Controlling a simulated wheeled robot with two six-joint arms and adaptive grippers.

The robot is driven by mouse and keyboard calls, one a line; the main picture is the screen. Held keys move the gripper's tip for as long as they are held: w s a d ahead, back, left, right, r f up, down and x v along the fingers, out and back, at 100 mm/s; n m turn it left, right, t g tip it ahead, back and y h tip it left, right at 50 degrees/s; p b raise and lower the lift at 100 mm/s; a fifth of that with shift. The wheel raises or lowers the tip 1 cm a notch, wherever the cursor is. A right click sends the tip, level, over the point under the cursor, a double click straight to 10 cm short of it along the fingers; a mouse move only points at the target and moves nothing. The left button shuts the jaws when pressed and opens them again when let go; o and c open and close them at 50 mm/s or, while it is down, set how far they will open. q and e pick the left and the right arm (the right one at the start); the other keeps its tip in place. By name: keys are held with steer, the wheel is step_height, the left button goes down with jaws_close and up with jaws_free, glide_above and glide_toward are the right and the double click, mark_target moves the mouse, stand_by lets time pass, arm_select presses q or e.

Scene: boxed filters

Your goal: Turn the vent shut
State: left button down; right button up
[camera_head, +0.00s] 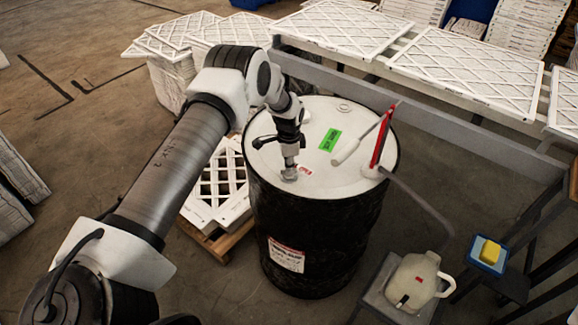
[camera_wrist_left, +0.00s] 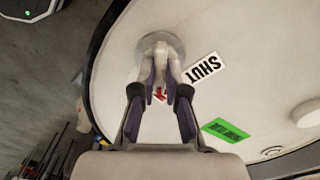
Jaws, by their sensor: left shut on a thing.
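A black drum (camera_head: 320,230) with a white lid (camera_head: 310,190) stands in the middle of the head view. The vent (camera_head: 289,175) is a small pale fitting near the lid's front left; it also shows in the left wrist view (camera_wrist_left: 160,44). My left gripper (camera_head: 290,164) points down over it and is shut on its upper part, seen between the fingers in the left wrist view (camera_wrist_left: 160,76). A white label reading SHUT (camera_wrist_left: 206,67) lies on the lid beside the vent. A red mark is partly hidden behind the fingers. My right gripper is not in view.
A red upright part (camera_head: 381,142) and a white-handled lever (camera_head: 347,152) stand at the lid's right. A green label (camera_head: 330,139) lies mid-lid. A pale jug (camera_head: 412,278) and a yellow sponge (camera_head: 490,251) on a blue tray are at lower right. Filters (camera_head: 340,25) lie behind.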

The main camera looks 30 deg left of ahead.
arm_select(q)
steer(key=n+b, duration=0.2)
steer(key=n, duration=0.1)
steer(key=shift+f, duration=0.1)
steer(key=n+b, duration=0.1)
steer(key=n, duration=0.3)
steer(key=shift+b, duration=0.3)
steer(key=n, duration=0.5)
steer(key=shift+b, duration=0.3)
steer(key=n, duration=0.5)
steer(key=shift+n, duration=0.3)
steer(key=c, duration=1.2)
jaws_free()
steer(key=shift+r, duration=0.2)
